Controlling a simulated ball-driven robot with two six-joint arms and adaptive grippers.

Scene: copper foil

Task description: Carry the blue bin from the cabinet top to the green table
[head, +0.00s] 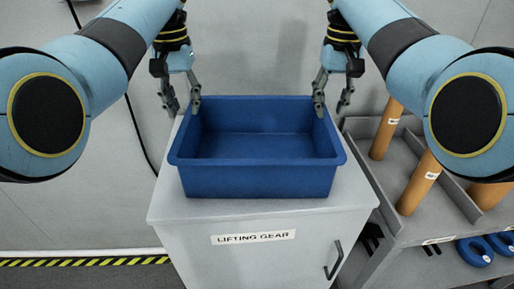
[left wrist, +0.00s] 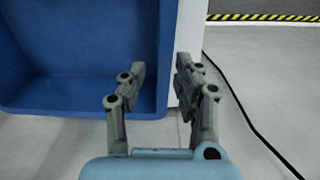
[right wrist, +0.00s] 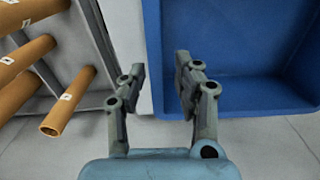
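The blue bin (head: 260,182) is empty and stands upright on the grey cabinet top (head: 165,205). My left gripper (head: 184,108) is open at the bin's left wall. In the left wrist view, one finger is over the inside of the bin (left wrist: 75,65) and the other is outside the rim. My right gripper (head: 331,108) is open at the bin's right wall. In the right wrist view, one finger is over the inside of the bin (right wrist: 235,40) and the other is outside it. I cannot tell whether any finger touches the bin. No green table is in view.
The cabinet has a "LIFTING GEAR" label (head: 253,237) and a dark handle (head: 334,259). At right a grey shelf unit (head: 400,238) holds brown tubes (head: 420,182) and blue rings (head: 475,251). A black cable (head: 138,130) hangs at left. Yellow-black tape (head: 80,262) edges the wall.

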